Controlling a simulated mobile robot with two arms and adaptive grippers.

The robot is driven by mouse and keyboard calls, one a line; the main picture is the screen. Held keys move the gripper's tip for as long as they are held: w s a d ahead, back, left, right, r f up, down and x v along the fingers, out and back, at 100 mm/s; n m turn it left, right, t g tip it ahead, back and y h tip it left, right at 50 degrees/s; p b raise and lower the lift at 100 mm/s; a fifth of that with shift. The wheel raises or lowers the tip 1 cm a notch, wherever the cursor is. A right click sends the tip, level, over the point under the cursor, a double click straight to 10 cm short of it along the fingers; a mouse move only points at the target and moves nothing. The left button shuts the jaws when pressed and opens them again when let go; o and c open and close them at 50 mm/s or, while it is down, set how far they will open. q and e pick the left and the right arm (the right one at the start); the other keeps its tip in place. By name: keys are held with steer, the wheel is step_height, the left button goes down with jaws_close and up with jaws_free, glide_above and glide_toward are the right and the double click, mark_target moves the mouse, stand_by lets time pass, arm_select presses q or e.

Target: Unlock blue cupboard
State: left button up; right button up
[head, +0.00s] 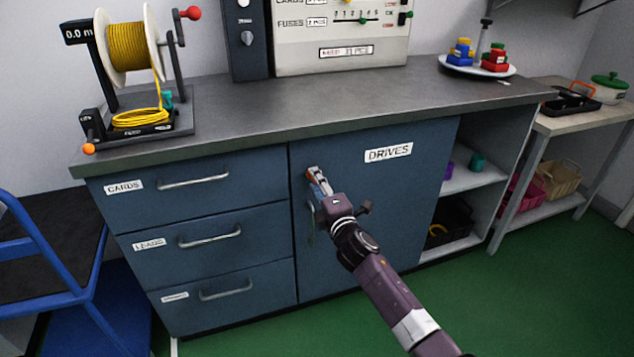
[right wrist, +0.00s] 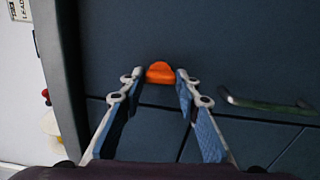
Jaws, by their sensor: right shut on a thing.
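The blue cupboard door (head: 405,215) labelled DRIVES is closed, under the grey worktop, right of the drawers. My right gripper (head: 313,175) is at the door's upper left corner, above its vertical handle (head: 310,222). In the right wrist view, my right gripper's fingertips (right wrist: 158,80) are shut on a small orange knob or key (right wrist: 160,71) at the door face. In the head view the fingers mostly hide it. The door handle (right wrist: 265,104) shows to the right in the wrist view, clear of the fingers. My left gripper is not in view.
Drawers (head: 215,247) with bar handles are left of the door. Open shelves (head: 470,180) are to its right. The worktop (head: 290,118) carries a yellow cable reel (head: 128,47), a panel (head: 340,45) and a white plate (head: 449,65). A blue step frame (head: 50,245) stands at left. The green floor in front is clear.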

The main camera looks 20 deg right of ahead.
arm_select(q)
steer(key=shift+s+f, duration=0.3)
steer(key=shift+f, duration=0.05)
arm_select(e)
steer(key=shift+m, duration=0.6)
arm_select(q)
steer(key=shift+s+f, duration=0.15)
arm_select(e)
steer(key=o, duration=1.2)
steer(key=shift+c, duration=0.2)
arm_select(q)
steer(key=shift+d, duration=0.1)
arm_select(e)
steer(key=s, duration=1.2)
steer(key=shift+d, duration=0.2)
